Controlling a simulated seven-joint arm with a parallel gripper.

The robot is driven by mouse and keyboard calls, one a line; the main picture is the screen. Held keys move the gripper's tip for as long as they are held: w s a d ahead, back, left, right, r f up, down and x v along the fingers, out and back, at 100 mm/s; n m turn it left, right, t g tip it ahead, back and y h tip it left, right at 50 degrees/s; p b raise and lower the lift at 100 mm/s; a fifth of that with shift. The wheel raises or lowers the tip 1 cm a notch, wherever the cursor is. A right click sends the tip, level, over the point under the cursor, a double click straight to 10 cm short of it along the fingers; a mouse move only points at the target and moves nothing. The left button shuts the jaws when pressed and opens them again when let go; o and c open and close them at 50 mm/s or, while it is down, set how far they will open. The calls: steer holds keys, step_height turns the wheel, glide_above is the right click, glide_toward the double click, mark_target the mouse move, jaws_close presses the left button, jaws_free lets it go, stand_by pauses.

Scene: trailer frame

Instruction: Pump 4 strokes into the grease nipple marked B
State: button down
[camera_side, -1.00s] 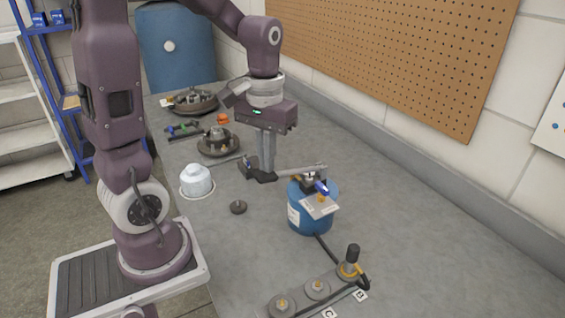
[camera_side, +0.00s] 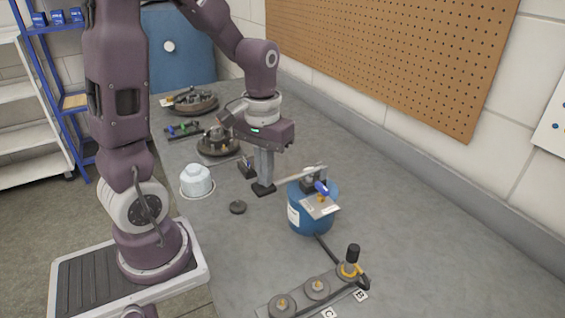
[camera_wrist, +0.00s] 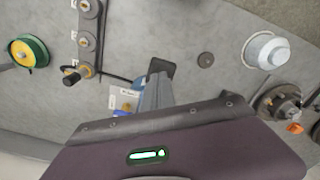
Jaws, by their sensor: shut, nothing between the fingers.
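A blue pump canister (camera_side: 311,218) stands on the bench with a pale lever (camera_side: 302,174) on top; it is partly hidden in the wrist view (camera_wrist: 123,98). My gripper (camera_side: 263,189) is shut and empty, its dark fingertips at the lever's left end; contact is unclear. It shows in the wrist view too (camera_wrist: 160,69). A dark hose (camera_side: 325,248) runs from the pump to the nipple bar. A black upright coupler (camera_side: 352,254) sits at the bar's far-right nipple, beside a label (camera_side: 360,295) that looks like B. The middle nipple (camera_side: 317,288) is bare, near a label C (camera_side: 329,314).
A white jar (camera_side: 196,181), a dark disc (camera_side: 238,207) and a hub (camera_side: 219,143) lie left of my gripper. A green and yellow round object (camera_wrist: 30,52) shows in the wrist view. The bench right of the pump is clear.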

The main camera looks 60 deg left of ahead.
steer(key=shift+f, duration=0.1)
steer(key=shift+f, duration=0.9)
steer(key=shift+w+r, duration=0.25)
steer(key=shift+r, duration=1.4)
steer(key=shift+w+r, duration=0.2)
steer(key=shift+r, duration=1.45)
